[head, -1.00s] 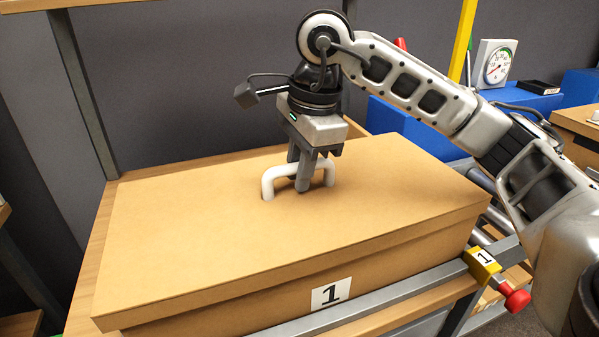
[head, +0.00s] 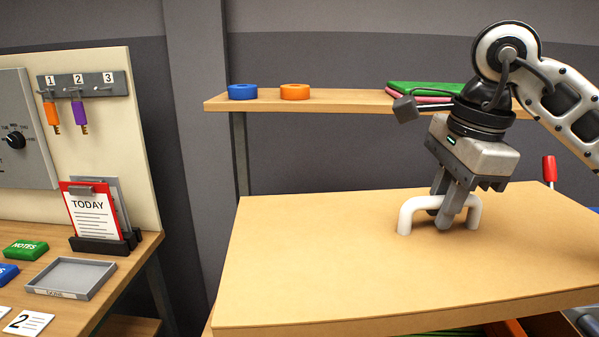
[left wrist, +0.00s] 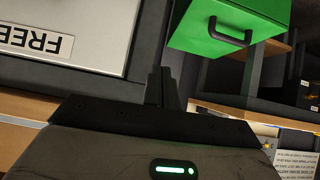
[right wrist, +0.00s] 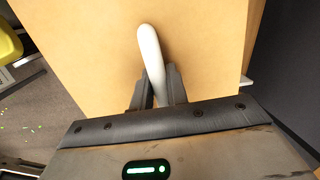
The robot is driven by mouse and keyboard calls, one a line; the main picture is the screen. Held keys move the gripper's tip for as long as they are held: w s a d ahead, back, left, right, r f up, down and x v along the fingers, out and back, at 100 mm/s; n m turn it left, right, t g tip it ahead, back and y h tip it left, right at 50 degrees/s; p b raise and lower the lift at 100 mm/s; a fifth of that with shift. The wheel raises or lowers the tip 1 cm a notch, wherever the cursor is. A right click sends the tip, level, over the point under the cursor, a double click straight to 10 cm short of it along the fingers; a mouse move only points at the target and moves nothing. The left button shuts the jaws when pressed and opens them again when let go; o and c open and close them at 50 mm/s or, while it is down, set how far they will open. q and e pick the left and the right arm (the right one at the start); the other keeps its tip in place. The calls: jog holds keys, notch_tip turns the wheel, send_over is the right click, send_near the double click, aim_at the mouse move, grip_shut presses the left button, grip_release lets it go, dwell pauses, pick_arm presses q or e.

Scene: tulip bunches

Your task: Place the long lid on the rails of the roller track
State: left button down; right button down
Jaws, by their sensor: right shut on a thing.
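The long lid (head: 320,265) is a wide cardboard panel with a white handle (head: 405,218). My right gripper (head: 445,215) is shut on that handle, which also shows between its fingers in the right wrist view (right wrist: 150,50). The lid is raised off its box, and green and orange contents show below its front edge. My left gripper (left wrist: 162,87) shows only in the left wrist view, with its fingers together and nothing visible between them. The roller track's rollers cannot be made out now.
A side table at left holds a grey tray (head: 70,278), a green notes block (head: 25,250) and a TODAY card stand (head: 100,215). A shelf (head: 340,100) with blue and orange rolls runs behind the lid. A green drawer (left wrist: 230,25) shows near my left gripper.

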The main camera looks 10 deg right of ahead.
aim_at(250, 245)
jog(key=a+f+n, duration=0.2)
jog(key=n, duration=0.2)
jog(key=s+a+f+n+g, duration=0.1)
jog(key=a+f+n, duration=0.1)
jog(key=n, duration=0.3)
jog(key=a+f+n+g, duration=0.1)
jog(key=a+f+n, duration=0.1)
jog(key=f+n, duration=0.1)
jog(key=shift+s+f+n+y, duration=0.15)
jog(key=shift+s+n+y, duration=0.2)
jog(key=shift+n, duration=0.35)
jog(key=shift+s+a+f+n, duration=0.15)
jog(key=shift+a+f+n, duration=0.4)
jog(key=shift+n, duration=0.55)
jog(key=shift+d, duration=0.1)
